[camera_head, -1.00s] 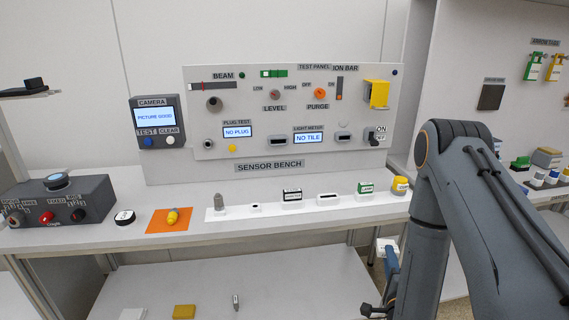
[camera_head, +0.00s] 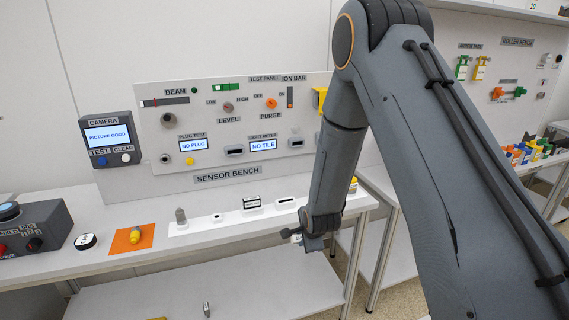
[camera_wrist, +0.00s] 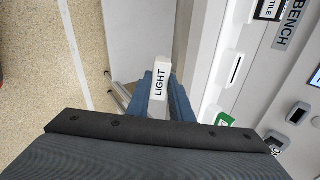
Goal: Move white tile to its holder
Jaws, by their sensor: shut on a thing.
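The white tile (camera_wrist: 160,82), lettered "LIGHT", is held in my gripper (camera_wrist: 158,100), whose blue fingers are shut on its sides in the wrist view. In the head view my gripper (camera_head: 308,240) is near the bench's front edge, with little of the tile visible. On the bench, a white holder with an empty dark slot (camera_head: 286,203) stands apart from the gripper. It also shows in the wrist view (camera_wrist: 236,70). Left of it in the head view, another holder (camera_head: 252,209) carries a black-framed white tile (camera_head: 252,201).
The light meter screen (camera_head: 263,145) reads "NO TILE". A grey post (camera_head: 181,215), a small holder (camera_head: 217,218) and an orange mat (camera_head: 125,246) with a yellow piece stand farther left. A green piece (camera_wrist: 225,119) is near the gripper. Floor (camera_wrist: 45,70) is open beside the bench.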

